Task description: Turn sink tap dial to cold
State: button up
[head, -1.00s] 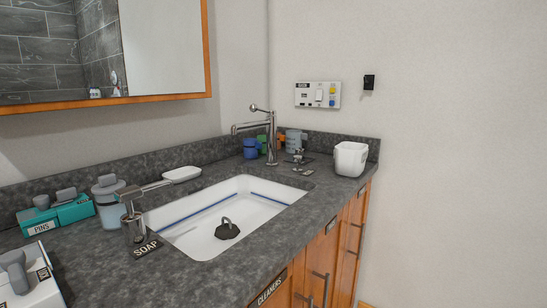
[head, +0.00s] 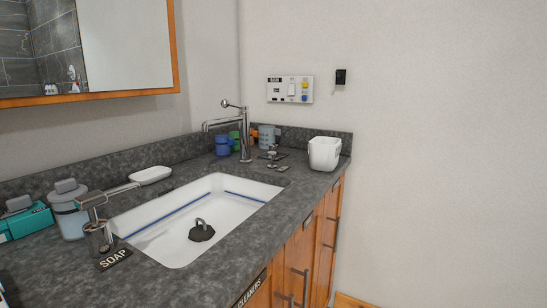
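A chrome sink tap (head: 243,135) stands on the grey counter at the far end of the white sink (head: 165,222). Its spout points left, and a small lever with a round knob (head: 225,104) sticks out at its top. Small metal fittings (head: 272,158) sit on the counter right of the tap; I cannot tell whether one is the dial. No hot or cold marking is legible. A dark plug with a metal loop (head: 202,231) lies in the sink. My gripper is not in view.
A soap dispenser (head: 97,232), a lidded jar (head: 69,208) and a teal box (head: 28,220) stand at left. A white dish (head: 151,175) lies behind the sink. Cups (head: 222,145) and a white container (head: 324,153) flank the tap. The right side shows bare wall.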

aim_at(272, 146)
jog(key=i+l, duration=0.4)
jog(key=i, duration=0.15)
jog(key=i+l, duration=0.4)
jog(key=i, duration=0.15)
jog(key=i+l, duration=0.4)
jog(key=i, duration=0.15)
jog(key=i+l, duration=0.4)
jog(key=i, duration=0.15)
